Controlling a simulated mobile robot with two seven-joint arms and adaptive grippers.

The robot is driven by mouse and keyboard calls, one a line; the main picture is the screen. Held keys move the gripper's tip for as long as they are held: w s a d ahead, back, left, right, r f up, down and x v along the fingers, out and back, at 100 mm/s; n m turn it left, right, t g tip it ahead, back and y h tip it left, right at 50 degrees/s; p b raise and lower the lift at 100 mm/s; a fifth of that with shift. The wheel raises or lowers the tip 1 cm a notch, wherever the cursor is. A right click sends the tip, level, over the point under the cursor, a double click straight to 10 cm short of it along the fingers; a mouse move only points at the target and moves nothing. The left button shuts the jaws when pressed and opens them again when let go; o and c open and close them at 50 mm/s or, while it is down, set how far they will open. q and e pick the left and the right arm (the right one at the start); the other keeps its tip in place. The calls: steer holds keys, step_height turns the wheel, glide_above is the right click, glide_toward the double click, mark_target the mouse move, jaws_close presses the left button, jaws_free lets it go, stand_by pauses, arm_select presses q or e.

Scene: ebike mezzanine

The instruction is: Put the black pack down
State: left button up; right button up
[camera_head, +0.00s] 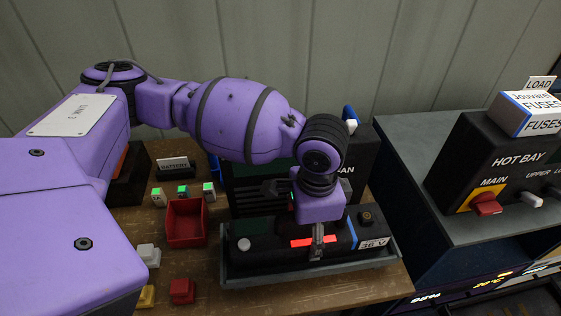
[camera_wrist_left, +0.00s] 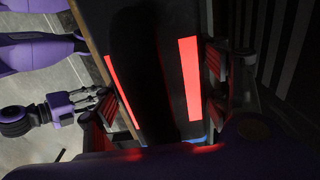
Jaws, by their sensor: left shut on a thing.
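The black pack (camera_head: 272,243) is a long dark block with a red strip, a grey knob at its left end and a blue-edged "36 V" label at its right end. My left gripper (camera_head: 318,240) comes down from above and is shut on its middle. In the left wrist view the pack (camera_wrist_left: 160,75) lies between the two fingers. The pack is over or in a shallow grey tray (camera_head: 310,274); I cannot tell whether it touches the floor of it. My right gripper (camera_wrist_left: 92,100) shows in the left wrist view, apart from the pack, apparently open and empty.
A red bin (camera_head: 186,223) and several small coloured blocks stand left of the tray on the wooden bench (camera_head: 205,299). A "BATTERY" sign (camera_head: 174,164) and a dark case (camera_head: 250,190) stand behind. The hot bay box (camera_head: 490,165) is on a grey counter at right.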

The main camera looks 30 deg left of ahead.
arm_select(q)
steer(key=shift+w+f, duration=0.1)
steer(key=shift+f, duration=0.1)
steer(key=shift+d, duration=0.1)
steer(key=o, duration=1.7)
steer(key=shift+f, duration=0.15)
steer(key=o, duration=0.4)
steer(key=shift+c, duration=0.2)
step_height(320, 180, up, 11)
steer(key=shift+r+p, duration=0.2)
steer(key=shift+p, duration=0.2)
steer(key=shift+r, duration=0.35)
